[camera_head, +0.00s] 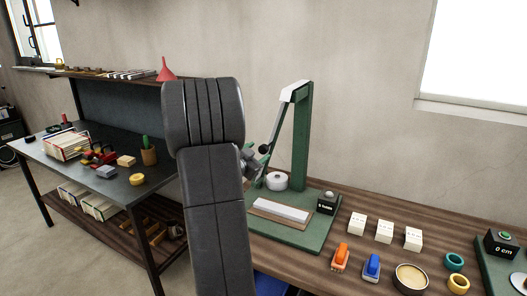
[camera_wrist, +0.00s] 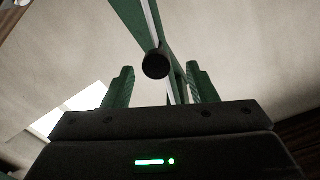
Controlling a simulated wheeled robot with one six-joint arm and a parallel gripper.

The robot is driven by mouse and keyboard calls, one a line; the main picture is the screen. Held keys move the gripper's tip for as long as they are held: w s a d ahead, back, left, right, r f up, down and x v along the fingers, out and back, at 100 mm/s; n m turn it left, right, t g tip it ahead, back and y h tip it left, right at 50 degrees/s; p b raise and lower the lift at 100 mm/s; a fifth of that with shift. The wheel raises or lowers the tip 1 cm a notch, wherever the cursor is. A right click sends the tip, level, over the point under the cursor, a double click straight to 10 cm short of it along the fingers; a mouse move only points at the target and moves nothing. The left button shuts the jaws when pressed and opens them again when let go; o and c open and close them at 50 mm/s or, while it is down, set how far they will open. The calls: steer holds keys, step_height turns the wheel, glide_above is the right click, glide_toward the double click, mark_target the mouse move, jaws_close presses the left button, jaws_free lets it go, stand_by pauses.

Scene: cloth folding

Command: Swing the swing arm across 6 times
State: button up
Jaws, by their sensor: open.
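The swing arm (camera_head: 275,128) is a thin bar slanting down left from the top of a green post (camera_head: 302,140) on a green base plate (camera_head: 310,237). A black ball knob (camera_head: 264,149) sits on it; the knob also shows in the wrist view (camera_wrist: 156,64). My gripper (camera_head: 252,158) is beside the lower swing arm, largely hidden behind my arm in the head view. In the wrist view my open gripper (camera_wrist: 161,80) has one green finger on each side of the knob, with gaps. I cannot tell how deep the knob lies between them.
A pale bar (camera_head: 281,211) on a wooden block, a white round piece (camera_head: 277,181) and a small black display box (camera_head: 328,203) are on the base plate. White blocks (camera_head: 384,231), orange and blue clips and a round tin (camera_head: 410,279) lie to the right. A cluttered workbench (camera_head: 60,150) stands left.

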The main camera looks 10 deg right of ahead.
mark_target(267, 147)
steer(key=v, duration=0.7)
steer(key=shift+s+a+b, duration=0.2)
steer(key=shift+s+b, duration=0.05)
steer(key=shift+b, duration=0.15)
steer(key=p+x, duration=0.2)
steer(key=x, duration=1.2)
steer(key=shift+d, duration=0.15)
steer(key=shift+s+d+f, duration=0.1)
steer(key=shift+s, duration=0.05)
